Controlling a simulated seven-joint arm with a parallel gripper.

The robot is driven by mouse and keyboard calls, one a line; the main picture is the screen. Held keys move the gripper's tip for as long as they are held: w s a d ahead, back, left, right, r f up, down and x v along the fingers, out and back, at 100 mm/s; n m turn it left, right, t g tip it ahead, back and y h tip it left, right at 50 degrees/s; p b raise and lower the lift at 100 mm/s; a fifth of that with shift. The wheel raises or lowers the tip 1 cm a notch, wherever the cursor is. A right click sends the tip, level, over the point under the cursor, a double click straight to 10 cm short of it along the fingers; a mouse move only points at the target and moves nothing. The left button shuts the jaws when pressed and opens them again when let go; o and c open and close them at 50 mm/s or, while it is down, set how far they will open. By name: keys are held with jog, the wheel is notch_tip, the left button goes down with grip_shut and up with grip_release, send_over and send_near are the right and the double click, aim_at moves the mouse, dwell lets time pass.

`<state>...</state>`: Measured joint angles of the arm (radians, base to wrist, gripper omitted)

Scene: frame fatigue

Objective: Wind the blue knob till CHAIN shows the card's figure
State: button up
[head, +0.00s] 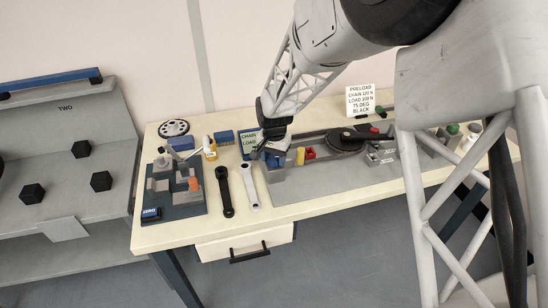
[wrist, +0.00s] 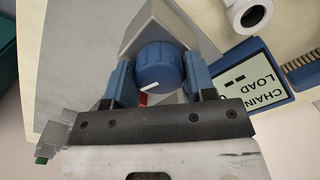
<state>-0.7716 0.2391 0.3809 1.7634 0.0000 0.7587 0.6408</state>
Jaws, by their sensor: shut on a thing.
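The blue knob (wrist: 160,66) has a white mark on its face and sits on a grey angled block. My gripper (wrist: 161,78) is shut on it, with one blue finger on each side. In the head view my gripper (head: 274,143) is at the left end of the grey rig and mostly hides the knob. The CHAIN and LOAD display (wrist: 262,86) is upside down at the right of the wrist view; short dark bars show beside its words, and I read no clear figure. The white card (head: 360,100) reads PRELOAD, CHAIN 120 N, LOAD 200 N, 75 DEG, BLACK.
The grey rig (head: 292,185) carries a dark pulley and red and yellow blocks. A blue-grey fixture (head: 182,204) stands farther left. The table's front left strip is clear.

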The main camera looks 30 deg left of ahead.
aim_at(274, 157)
jog(key=shift+r, duration=0.1)
jog(key=o, duration=0.9)
jog(key=shift+r, duration=3.85)
